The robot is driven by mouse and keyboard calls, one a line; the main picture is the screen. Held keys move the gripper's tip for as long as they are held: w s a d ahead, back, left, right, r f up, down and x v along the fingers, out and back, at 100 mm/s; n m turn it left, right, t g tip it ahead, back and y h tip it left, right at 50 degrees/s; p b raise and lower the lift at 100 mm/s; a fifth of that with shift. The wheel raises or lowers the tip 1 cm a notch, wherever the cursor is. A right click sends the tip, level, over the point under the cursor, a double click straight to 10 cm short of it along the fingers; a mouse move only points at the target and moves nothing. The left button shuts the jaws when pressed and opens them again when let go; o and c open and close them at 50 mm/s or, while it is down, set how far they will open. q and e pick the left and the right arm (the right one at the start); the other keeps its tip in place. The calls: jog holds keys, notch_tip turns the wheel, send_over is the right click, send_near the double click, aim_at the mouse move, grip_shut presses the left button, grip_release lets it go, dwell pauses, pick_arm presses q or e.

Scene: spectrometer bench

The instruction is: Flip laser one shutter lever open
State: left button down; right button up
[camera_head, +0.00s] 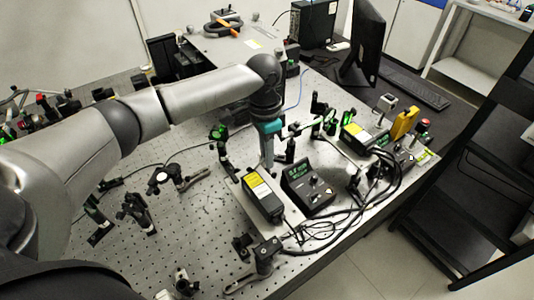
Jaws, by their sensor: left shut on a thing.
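A black laser box with a yellow and white label (262,195) sits on a light plate near the middle of the optical table. A second laser box with a similar label (362,136) stands farther right; I cannot read which is laser one. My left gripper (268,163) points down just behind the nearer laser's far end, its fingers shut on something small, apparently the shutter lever. The lever is too small and too covered by the fingers to show its position. My right gripper is not in view.
A black controller with knobs (307,187) stands right of the nearer laser. Cables (330,230) loop in front of it. Optic mounts (225,150) stand close to the gripper on the perforated table (190,225). A monitor (362,40) stands at the back right.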

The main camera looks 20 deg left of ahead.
pick_arm(q)
jog(key=shift+w+d+g+y+p, duration=0.15)
jog(key=shift+g+y+p, duration=0.2)
jog(key=shift+p, duration=0.65)
jog(key=shift+w+f+g+y+p, duration=0.1)
jog(key=shift+f+g+y+p, duration=0.2)
jog(key=shift+g, duration=0.25)
jog(key=shift+f, duration=0.1)
jog(key=c, duration=0.8)
grip_release()
